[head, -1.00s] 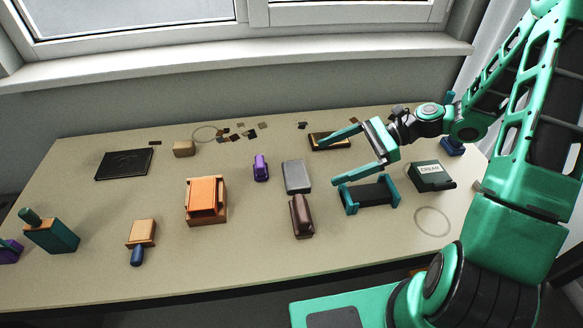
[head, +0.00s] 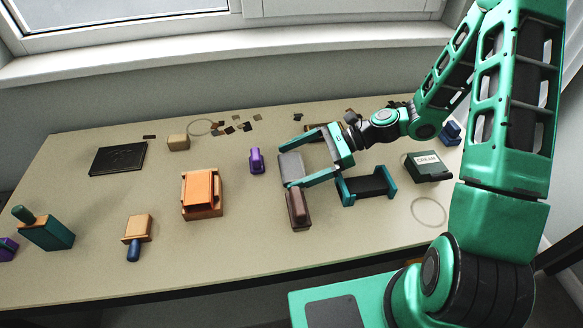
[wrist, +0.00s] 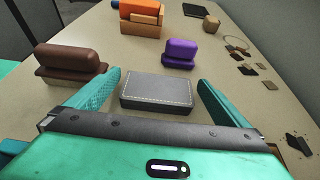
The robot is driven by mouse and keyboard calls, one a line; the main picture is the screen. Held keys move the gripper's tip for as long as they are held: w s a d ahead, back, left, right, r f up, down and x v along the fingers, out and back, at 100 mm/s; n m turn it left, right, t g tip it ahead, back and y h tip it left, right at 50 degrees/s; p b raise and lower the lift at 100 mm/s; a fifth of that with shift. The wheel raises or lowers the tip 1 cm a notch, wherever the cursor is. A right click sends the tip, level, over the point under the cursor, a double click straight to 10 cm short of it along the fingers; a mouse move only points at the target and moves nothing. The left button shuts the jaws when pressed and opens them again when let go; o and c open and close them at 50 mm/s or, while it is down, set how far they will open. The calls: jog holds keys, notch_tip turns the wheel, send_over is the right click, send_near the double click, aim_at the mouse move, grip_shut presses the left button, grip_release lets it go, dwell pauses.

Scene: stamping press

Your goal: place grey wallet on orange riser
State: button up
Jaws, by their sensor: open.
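The grey wallet (head: 291,167) lies flat on the table, a dark grey block with a pale stitched edge in the wrist view (wrist: 158,92). My gripper (head: 290,164) is open, its two teal fingers on either side of the wallet; in the wrist view the fingers (wrist: 160,88) flank it with gaps on both sides. The orange riser (head: 203,211) stands to the left on the table with a raised orange block on it; its upper part shows at the top of the wrist view (wrist: 140,27).
A brown object on a base (head: 298,208) stands just in front of the wallet. A small purple item (head: 256,161) lies to its left. A teal and black holder (head: 366,186) is close on the right. Table space between the purple item and the riser is clear.

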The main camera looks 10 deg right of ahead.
jog(key=shift+a, duration=0.1)
jog(key=c, duration=1.2)
jog(key=shift+o, duration=0.2)
jog(key=shift+r, duration=0.1)
